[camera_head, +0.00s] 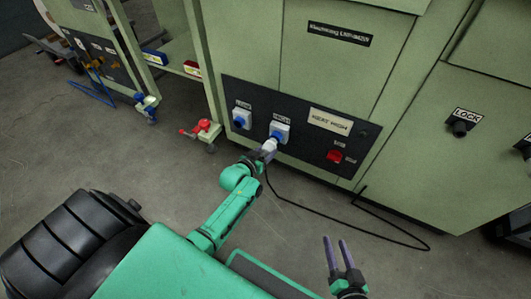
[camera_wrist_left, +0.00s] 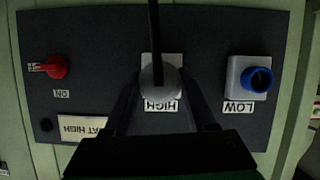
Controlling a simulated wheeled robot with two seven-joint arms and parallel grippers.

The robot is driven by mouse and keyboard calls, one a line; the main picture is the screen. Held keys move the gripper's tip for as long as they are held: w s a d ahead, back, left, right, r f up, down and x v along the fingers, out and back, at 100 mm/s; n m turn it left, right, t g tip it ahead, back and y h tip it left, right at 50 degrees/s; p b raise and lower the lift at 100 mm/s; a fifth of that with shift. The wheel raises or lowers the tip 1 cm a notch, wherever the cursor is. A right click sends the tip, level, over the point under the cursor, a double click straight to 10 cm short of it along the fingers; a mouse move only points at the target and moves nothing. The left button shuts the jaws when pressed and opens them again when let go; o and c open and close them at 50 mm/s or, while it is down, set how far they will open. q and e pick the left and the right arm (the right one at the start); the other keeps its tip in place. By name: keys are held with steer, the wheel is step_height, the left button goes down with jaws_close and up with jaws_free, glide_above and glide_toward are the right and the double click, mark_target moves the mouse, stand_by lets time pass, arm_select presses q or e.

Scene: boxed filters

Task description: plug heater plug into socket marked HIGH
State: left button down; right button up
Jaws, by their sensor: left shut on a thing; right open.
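My left gripper (camera_head: 265,153) is shut on the grey heater plug (camera_head: 269,145) in front of the socket marked HIGH (camera_head: 280,128). In the left wrist view, upside down, the round plug (camera_wrist_left: 160,80) sits between the fingers and covers most of the white HIGH socket (camera_wrist_left: 149,61). A black cable (camera_head: 330,216) runs from the plug along the floor. My right gripper (camera_head: 335,241) is open and empty, low in the head view, apart from the cabinet.
The LOW socket (camera_head: 241,119), empty with a blue ring, is left of HIGH on the dark panel. A red switch (camera_head: 334,156) marked ON is to its right, below a HEAT HIGH plate (camera_head: 329,121). A red-handled valve (camera_head: 204,128) stands left of the cabinet.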

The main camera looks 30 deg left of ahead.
arm_select(q)
steer(key=shift+w+b, duration=0.6)
steer(key=shift+w, duration=0.8)
arm_select(e)
steer(key=shift+f, duration=0.65)
arm_select(q)
steer(key=shift+c, duration=0.6)
jaws_free()
steer(key=p+v, duration=0.7)
steer(key=v, duration=0.7)
steer(key=shift+s+r, duration=0.2)
arm_select(e)
steer(key=d+r+n+g+h, duration=0.1)
steer(key=d+r+g, duration=0.2)
steer(key=r, duration=0.4)
steer(key=shift+r+g, duration=0.2)
steer(key=shift+g, duration=0.2)
steer(key=shift+w, duration=0.1)
